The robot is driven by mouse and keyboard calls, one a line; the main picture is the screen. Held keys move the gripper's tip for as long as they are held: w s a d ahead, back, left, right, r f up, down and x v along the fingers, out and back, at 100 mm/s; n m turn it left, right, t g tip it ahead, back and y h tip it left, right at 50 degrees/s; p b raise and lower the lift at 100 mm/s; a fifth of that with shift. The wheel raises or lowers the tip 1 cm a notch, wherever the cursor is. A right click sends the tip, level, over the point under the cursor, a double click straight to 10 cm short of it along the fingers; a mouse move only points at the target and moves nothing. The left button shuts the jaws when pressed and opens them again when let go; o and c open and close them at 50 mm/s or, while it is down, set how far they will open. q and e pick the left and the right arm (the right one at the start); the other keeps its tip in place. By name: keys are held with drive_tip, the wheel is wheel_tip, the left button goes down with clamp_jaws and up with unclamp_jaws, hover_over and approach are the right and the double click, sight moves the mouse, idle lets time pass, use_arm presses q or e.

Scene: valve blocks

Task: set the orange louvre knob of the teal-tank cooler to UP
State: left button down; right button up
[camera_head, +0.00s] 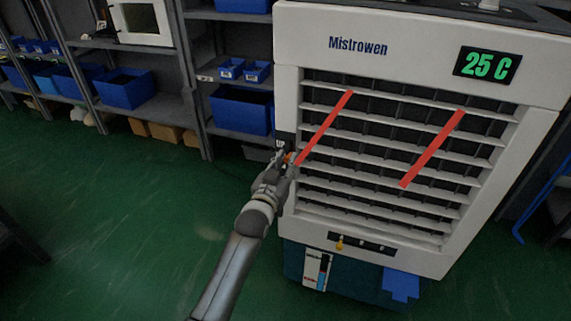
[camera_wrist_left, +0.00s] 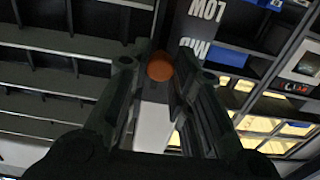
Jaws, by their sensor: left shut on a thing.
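The cooler (camera_head: 400,38) is a cream cabinet marked Mistrowen with a teal tank (camera_head: 345,278) at its base. The orange louvre knob (camera_wrist_left: 159,66) is on the cooler's side by a dark label strip (camera_wrist_left: 199,28). LOW and MID show upside down on the strip in the wrist view; UP shows on it in the head view. My left gripper (camera_head: 285,160) is at the cooler's left edge with its fingers shut on the knob. In the head view the fingers mostly hide the knob. My right gripper is not in view.
A green display (camera_head: 487,65) reads 25 C. Two slanted red strips (camera_head: 432,150) cross the louvres. A small yellow tap (camera_head: 340,243) is below the grille. Shelves with blue bins (camera_head: 240,109) stand behind on the left. The green floor (camera_head: 120,220) at left is clear.

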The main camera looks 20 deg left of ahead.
use_arm(q)
wheel_tip(320, 180, up, 3)
drive_tip(key=shift+r+p, duration=0.1)
drive_tip(key=shift+p, duration=0.85)
drive_tip(key=c, duration=1.3)
unclamp_jaws()
drive_tip(key=shift+o, duration=0.2)
drive_tip(key=shift+s+f, duration=0.2)
drive_tip(key=shift+s, duration=0.3)
drive_tip(key=s, duration=1.1)
drive_tip(key=shift+a, duration=0.2)
